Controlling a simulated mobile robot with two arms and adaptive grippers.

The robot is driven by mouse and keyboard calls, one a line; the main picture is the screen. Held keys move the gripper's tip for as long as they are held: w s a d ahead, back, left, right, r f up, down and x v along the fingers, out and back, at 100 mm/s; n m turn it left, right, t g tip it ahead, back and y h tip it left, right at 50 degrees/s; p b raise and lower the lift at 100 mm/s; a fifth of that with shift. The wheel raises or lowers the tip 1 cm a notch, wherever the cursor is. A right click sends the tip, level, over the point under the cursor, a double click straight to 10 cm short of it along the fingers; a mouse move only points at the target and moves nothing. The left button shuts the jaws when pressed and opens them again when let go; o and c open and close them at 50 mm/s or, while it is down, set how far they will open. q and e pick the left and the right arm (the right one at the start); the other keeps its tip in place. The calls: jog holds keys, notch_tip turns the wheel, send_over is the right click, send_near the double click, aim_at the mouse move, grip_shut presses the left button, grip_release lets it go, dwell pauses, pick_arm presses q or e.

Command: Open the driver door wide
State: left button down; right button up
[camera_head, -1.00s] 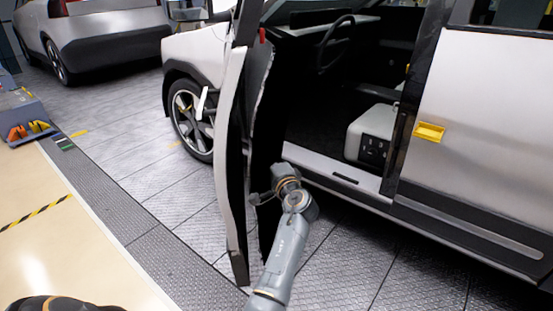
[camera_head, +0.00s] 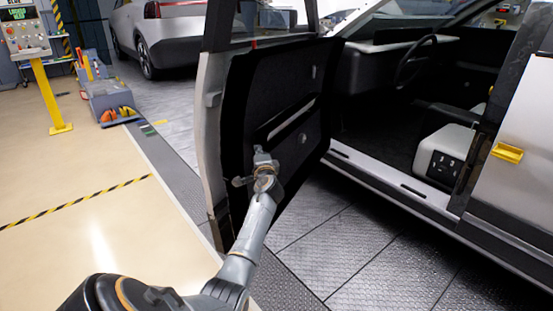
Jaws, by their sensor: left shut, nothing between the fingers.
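The driver door (camera_head: 285,95) stands swung out from the car, with its black inner panel facing me. The door opening (camera_head: 385,120) shows the steering wheel (camera_head: 415,62) and a pale seat base. My left gripper (camera_head: 262,158) is shut with nothing in it, in front of the inner panel of the door, near its lower middle. Whether it touches the panel I cannot tell. My right gripper is not in view.
A yellow handle (camera_head: 507,152) sits on the rear door at right. A control panel on a yellow post (camera_head: 50,100) and a grey cart (camera_head: 108,105) stand at left. Another car (camera_head: 165,35) is behind. The pale floor at left is clear.

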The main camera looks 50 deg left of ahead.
aim_at(236, 151)
pick_arm(q)
jog(key=s+a, duration=0.1)
jog(key=a, duration=0.1)
jog(key=s+a, duration=0.1)
jog(key=a, duration=0.2)
jog(key=s+a, duration=0.2)
jog(key=shift+a+r+p, duration=0.1)
jog(key=shift+a+p, duration=0.1)
jog(key=shift+p, duration=0.1)
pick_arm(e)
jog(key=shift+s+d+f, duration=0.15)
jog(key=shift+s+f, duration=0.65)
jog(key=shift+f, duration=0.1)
pick_arm(q)
jog(key=shift+d, duration=0.15)
